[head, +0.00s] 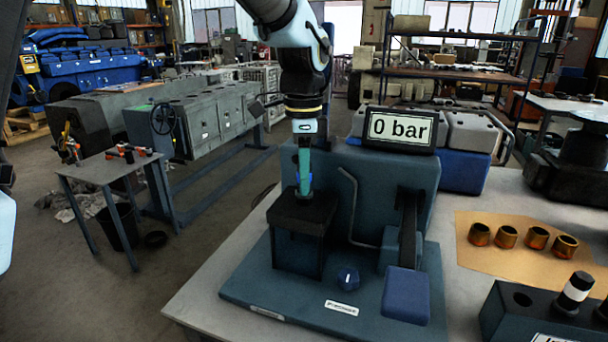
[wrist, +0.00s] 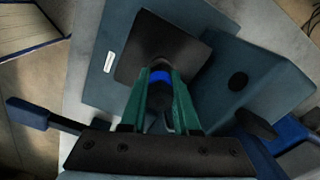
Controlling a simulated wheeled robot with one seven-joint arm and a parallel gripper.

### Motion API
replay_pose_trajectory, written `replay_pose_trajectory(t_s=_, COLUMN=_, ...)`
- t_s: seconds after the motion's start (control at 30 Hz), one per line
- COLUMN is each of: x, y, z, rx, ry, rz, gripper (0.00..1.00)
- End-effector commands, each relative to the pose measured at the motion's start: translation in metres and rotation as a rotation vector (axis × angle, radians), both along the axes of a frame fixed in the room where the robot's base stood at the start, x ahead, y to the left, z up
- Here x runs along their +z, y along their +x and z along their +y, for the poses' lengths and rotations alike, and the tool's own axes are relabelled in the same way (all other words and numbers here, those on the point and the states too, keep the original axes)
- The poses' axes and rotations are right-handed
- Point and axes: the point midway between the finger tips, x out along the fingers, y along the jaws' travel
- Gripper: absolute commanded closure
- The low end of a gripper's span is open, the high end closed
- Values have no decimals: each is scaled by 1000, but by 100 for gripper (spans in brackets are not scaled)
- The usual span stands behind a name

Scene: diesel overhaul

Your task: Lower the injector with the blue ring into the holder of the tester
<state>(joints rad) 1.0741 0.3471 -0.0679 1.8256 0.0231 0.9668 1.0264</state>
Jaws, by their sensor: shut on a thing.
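My gripper (head: 304,188) points down over the tester (head: 390,180) and is shut on the injector with the blue ring. In the wrist view the blue ring (wrist: 159,76) shows between the green fingers. The injector hangs roughly upright over the black-topped holder (head: 302,213), near the middle of its top. The holder's dark top also shows in the wrist view (wrist: 135,60). The fingers hide most of the injector, and I cannot tell whether its lower end is inside the holder's opening or just above it.
The display (head: 400,129) reads "0 bar". Several copper-coloured sleeves (head: 507,237) lie right. A dark rack (head: 530,316) holds another injector with a white ring (head: 574,292).

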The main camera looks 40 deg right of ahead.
Motion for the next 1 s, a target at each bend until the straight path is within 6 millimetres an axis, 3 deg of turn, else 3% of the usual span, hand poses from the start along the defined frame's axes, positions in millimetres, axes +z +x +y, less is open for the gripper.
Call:
replay_pose_trajectory(t_s=0.37, x=-12, y=0, z=0, rx=0, ry=0, rz=0, gripper=100)
replay_pose_trajectory(t_s=1.0, x=-12, y=0, z=0, rx=0, ry=0, rz=0, gripper=100)
